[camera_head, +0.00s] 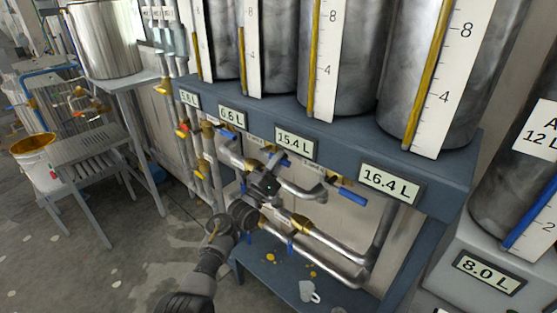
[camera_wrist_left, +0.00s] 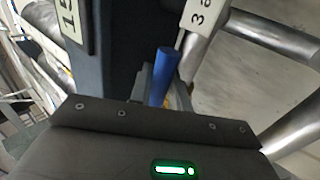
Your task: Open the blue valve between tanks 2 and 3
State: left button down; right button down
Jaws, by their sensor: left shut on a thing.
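My left gripper (camera_head: 266,184) is at the pipework under the tank bench, just below the 15.4 L display (camera_head: 295,145). It is shut on a blue valve handle, which shows upright between the fingers in the left wrist view (camera_wrist_left: 162,76). Part of a blue handle (camera_head: 279,159) shows just above the gripper in the head view; the gripper hides the rest of the valve. A white tag beginning with 3 (camera_wrist_left: 201,14) is beside the handle; its full text is cut off. My right gripper is not in view.
Other blue handles (camera_head: 353,200) and steel pipes (camera_head: 335,247) lie close to the right and below. The blue bench (camera_head: 452,172) carries several tanks. A yellow-rimmed bucket (camera_head: 40,172) stands at the left.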

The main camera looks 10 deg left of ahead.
pick_arm(q)
jog(key=shift+r, duration=0.15)
jog(key=c, duration=1.5)
grip_release()
jog(key=shift+o, duration=0.7)
jog(key=shift+f, duration=0.2)
jog(key=shift+s+a+f, duration=0.15)
jog(key=shift+s+f, duration=0.05)
jog(key=shift+f, duration=0.05)
jog(key=b+v, duration=0.3)
jog(key=v, duration=0.7)
jog(key=shift+r, duration=0.15)
